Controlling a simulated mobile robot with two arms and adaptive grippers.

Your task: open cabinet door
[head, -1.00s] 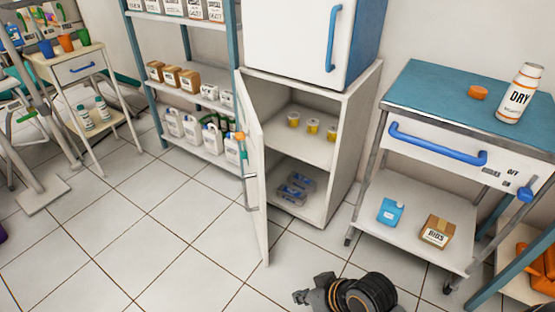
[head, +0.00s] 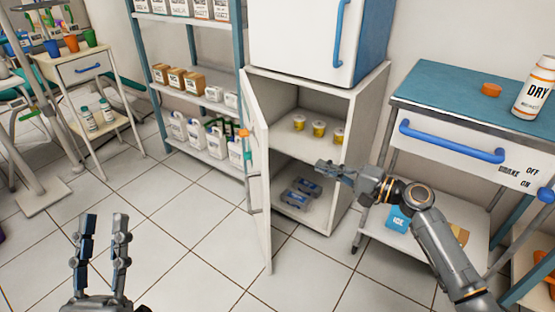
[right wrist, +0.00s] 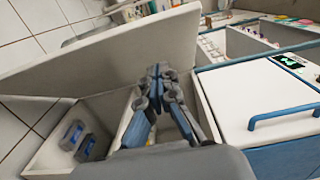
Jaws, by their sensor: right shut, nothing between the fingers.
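The low white cabinet (head: 362,110) is open, with its door (head: 258,175) swung out to the left and seen nearly edge-on. In the right wrist view the door (right wrist: 100,55) is a broad pale panel at upper left. My right gripper (head: 322,166) is shut and empty, in front of the cabinet opening, right of the door. In the right wrist view its fingers (right wrist: 160,72) are together, close to the door's inner side; contact cannot be told. My left gripper (head: 103,218) is open and empty at lower left, fingers upward, away from the door.
Inside the cabinet are yellow-banded jars (head: 319,129) above and blue-grey packs (head: 294,200) below. A blue-topped cart (head: 440,90) stands close on the right. Shelving (head: 158,90) stands behind the door. Floor (head: 190,240) left of the door is clear.

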